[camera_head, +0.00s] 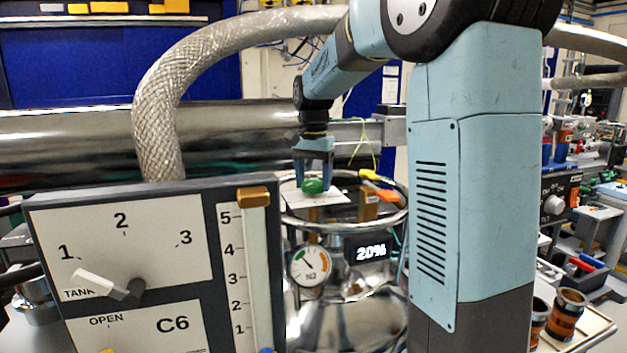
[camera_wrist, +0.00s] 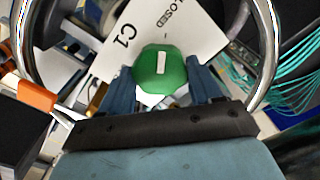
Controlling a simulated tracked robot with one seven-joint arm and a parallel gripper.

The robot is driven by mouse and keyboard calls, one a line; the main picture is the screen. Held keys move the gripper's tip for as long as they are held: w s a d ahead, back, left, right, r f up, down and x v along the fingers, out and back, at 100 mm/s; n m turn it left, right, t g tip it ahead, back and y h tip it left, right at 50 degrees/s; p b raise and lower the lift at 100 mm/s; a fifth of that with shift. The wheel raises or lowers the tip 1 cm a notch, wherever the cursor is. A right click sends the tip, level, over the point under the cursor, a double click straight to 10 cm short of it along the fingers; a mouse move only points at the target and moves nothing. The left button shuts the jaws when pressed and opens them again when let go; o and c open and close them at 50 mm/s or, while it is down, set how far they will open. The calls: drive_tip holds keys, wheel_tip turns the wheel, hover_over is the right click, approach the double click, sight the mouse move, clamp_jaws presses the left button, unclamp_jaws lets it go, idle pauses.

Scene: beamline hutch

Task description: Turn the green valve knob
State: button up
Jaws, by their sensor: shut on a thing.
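The green valve knob (camera_head: 312,187) sits on a white plate (camera_head: 318,199) above a shiny metal vessel in the head view. My gripper (camera_head: 314,175) points down over the knob. In the wrist view its two blue fingers (camera_wrist: 163,80) stand at either side of the knob, shut on it. The lower part of the knob is hidden.
A metal ring rail (camera_head: 392,218) surrounds the plate. A grey panel (camera_head: 110,190) with a white lever and a slider stands in front at left. A gauge (camera_head: 310,266) and a "20%" display (camera_head: 370,250) are below the plate. A braided hose (camera_head: 158,105) arches behind.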

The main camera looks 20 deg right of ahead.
sight(313, 183)
drive_tip(key=shift+r+m, duration=0.1)
drive_tip(key=shift+m, duration=0.4)
drive_tip(key=o, duration=1.1)
drive_tip(key=shift+c, duration=0.2)
wheel_tip(313, 183, up, 14)
drive_tip(key=shift+f, duration=0.2)
drive_tip(key=s+f+n+t, duration=0.2)
drive_tip(key=s+f, duration=0.3)
drive_tip(key=s, duration=0.4)
drive_tip(key=s+f+n+t, duration=0.1)
drive_tip(key=s+f+n, duration=0.3)
drive_tip(key=s, duration=0.6)
drive_tip(key=s+f+n+t, duration=0.2)
drive_tip(key=s+f, duration=0.4)
drive_tip(key=s, duration=0.3)
drive_tip(key=shift+s+f+n+t, duration=0.15)
drive_tip(key=shift+f+n+t, duration=0.15)
drive_tip(key=shift+f+n, duration=0.1)
